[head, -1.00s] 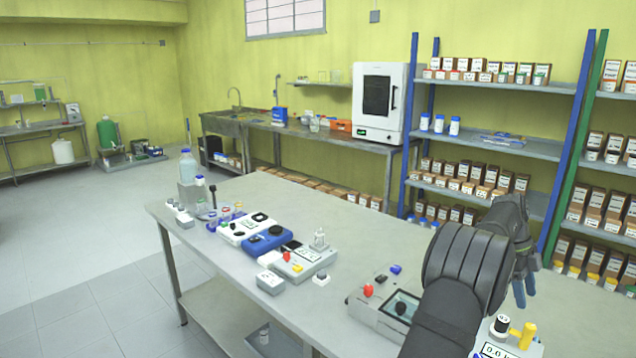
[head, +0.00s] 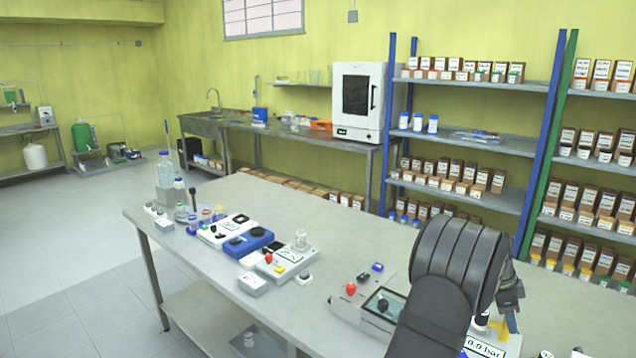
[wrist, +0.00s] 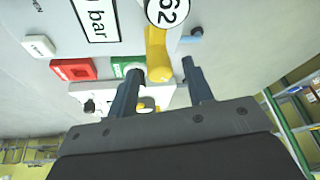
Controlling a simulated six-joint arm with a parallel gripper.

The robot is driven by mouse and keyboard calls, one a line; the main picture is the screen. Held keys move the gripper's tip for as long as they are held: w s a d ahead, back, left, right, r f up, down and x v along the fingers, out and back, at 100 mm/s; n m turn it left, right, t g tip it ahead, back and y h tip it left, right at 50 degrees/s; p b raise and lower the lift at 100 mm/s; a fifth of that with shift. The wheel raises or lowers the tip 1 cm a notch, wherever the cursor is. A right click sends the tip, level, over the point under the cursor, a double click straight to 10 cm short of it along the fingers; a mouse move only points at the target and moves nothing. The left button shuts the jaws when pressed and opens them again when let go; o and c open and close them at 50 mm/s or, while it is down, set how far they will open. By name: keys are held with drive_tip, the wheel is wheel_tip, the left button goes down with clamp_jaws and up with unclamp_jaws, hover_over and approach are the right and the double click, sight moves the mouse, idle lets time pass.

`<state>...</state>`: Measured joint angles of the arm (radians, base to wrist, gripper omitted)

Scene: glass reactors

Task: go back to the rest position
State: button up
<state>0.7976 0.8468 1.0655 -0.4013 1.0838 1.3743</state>
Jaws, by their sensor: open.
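My gripper (wrist: 165,82) is open in the wrist view, its two dark fingers apart with nothing held between them. A yellow handle (wrist: 156,55) on the bench equipment appears just beyond and between the fingertips; I cannot tell how far apart they are.
A red button plate (wrist: 73,69) and green plate (wrist: 122,67) lie near the fingers. Shelves (head: 470,145) stand behind.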

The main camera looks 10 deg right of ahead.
drive_tip(key=n+t, duration=0.2)
drive_tip(key=n, duration=0.3)
drive_tip(key=shift+s+n, duration=0.15)
drive_tip(key=shift+n, duration=0.15)
drive_tip(key=shift+s+n+t+y, duration=0.15)
drive_tip(key=shift+n+t, duration=0.45)
drive_tip(key=shift+n, duration=0.75)
drive_tip(key=shift+w+n+t+y, duration=0.15)
drive_tip(key=shift+n+t, duration=0.45)
drive_tip(key=shift+n, duration=0.75)
drive_tip(key=shift+s, duration=0.1)
drive_tip(key=o, duration=1.2)
drive_tip(key=shift+c, duration=0.2)
drive_tip(key=s+a+r+m+g+y, duration=0.1)
drive_tip(key=s+a+r+m+y, duration=0.1)
drive_tip(key=a+r+m, duration=0.55)
drive_tip(key=s+a+r+m+g+y, duration=0.2)
drive_tip(key=s+a+r+m, duration=0.1)
drive_tip(key=a+r+m, duration=0.45)
wheel_tip(320, 180, down, 10)
drive_tip(key=shift+w+d, duration=0.2)
drive_tip(key=shift+w, duration=0.05)
